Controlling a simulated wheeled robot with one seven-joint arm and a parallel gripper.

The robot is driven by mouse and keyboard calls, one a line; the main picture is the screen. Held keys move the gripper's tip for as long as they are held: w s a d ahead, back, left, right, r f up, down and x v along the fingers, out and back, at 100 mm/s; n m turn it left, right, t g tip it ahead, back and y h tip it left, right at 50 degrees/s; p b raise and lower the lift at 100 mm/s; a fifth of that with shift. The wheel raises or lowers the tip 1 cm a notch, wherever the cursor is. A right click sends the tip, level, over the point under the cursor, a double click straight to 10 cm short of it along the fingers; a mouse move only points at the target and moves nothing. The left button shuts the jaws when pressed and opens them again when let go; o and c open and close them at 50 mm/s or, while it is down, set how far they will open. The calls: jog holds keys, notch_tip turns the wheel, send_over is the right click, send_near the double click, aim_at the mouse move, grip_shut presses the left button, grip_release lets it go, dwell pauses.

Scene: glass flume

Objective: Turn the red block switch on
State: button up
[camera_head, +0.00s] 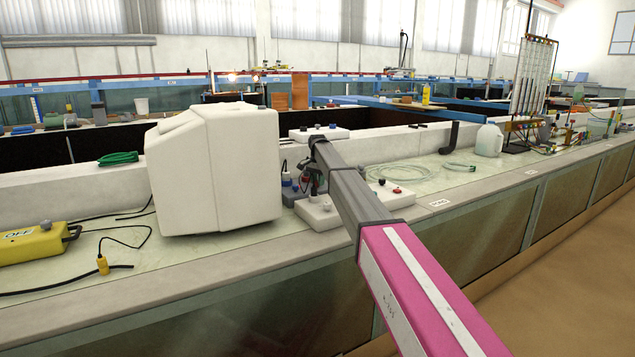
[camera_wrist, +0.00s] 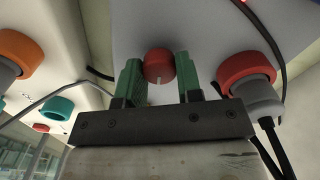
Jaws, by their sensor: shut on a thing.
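In the wrist view a small round red knob (camera_wrist: 158,64) with a pale pointer mark sits on a white block (camera_wrist: 195,35). The mark points toward the gripper's base. My gripper (camera_wrist: 157,76) has its two green fingers on either side of this knob and is shut on it. In the head view my gripper (camera_head: 312,182) is at the white switch block (camera_head: 322,215) on the bench, just right of the large white box. The held knob is hard to make out there, being small and close to my arm.
The large white box (camera_head: 215,170) stands close left of my gripper. A yellow box marked OFF (camera_head: 32,245) lies far left. Plugs with red (camera_wrist: 246,68) and orange (camera_wrist: 18,48) rings flank the fingers. Cables run nearby. A coiled clear hose (camera_head: 398,173) lies to the right.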

jog(key=shift+m, duration=0.7)
jog(key=o, duration=0.9)
jog(key=shift+o, duration=0.2)
jog(key=shift+r, duration=0.15)
notch_tip(320, 180, up, 11)
jog(key=shift+f, duration=0.2)
